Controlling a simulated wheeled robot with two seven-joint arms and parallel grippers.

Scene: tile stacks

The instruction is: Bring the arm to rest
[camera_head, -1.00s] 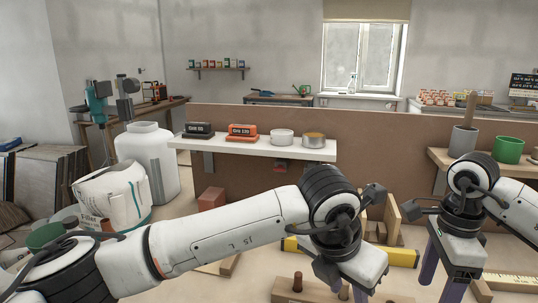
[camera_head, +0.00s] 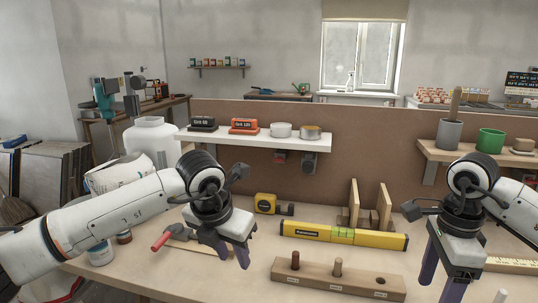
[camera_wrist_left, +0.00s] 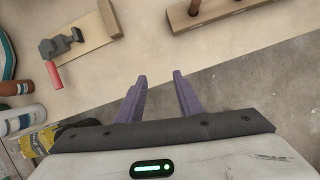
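My left gripper (camera_head: 234,256) hangs above the front left of the workbench (camera_head: 215,275), fingers pointing down. In the left wrist view its two purple fingers (camera_wrist_left: 160,85) are spread apart with nothing between them. Bench top and grey floor show beyond them. My right gripper (camera_head: 442,278) hangs over the right part of the bench with its purple fingers pointing down. Its fingertips run toward the bottom of the head view, and a gap shows between the fingers with nothing seen in it.
A wooden block with pegs (camera_head: 338,283) lies between my grippers. A red-handled tool (camera_head: 163,240) lies left of my left gripper. A white shelf (camera_head: 255,139) stands behind.

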